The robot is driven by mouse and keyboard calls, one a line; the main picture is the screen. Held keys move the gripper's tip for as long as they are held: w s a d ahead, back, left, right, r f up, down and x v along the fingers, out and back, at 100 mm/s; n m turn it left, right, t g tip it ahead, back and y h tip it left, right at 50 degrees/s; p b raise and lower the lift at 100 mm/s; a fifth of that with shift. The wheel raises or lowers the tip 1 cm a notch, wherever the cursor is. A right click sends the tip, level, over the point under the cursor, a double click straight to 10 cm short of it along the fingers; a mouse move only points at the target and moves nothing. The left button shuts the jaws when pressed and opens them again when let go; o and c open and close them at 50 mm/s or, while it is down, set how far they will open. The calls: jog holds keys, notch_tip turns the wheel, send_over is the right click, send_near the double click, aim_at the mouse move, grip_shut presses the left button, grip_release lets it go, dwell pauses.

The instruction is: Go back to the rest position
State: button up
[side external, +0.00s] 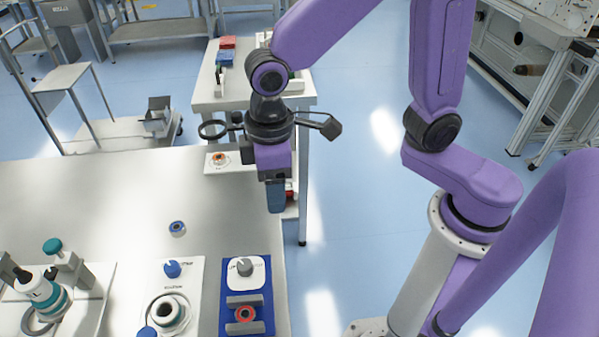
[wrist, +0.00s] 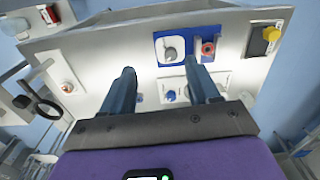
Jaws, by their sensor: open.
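My gripper (side external: 275,196) hangs pointing down past the far right part of the metal table, high above it. In the wrist view its two blue fingers (wrist: 165,88) are spread apart with nothing between them. My purple arm reaches over from the right. In the side view one finger largely covers the other.
On the metal table (side external: 120,190) are a blue panel with a grey knob (side external: 244,268), a white panel with a blue knob (side external: 172,269), a small ring part (side external: 177,228) and a teal-handled device (side external: 52,246). A smaller table (side external: 205,92) stands behind.

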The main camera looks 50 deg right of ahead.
jog(key=s+d+r+n, duration=0.1)
jog(key=s+d+n, duration=0.2)
jog(key=s+d, duration=1)
jog(key=d, duration=0.3)
jog(key=shift+d+r, duration=0.25)
jog(key=shift+r, duration=0.15)
dwell(0.5)
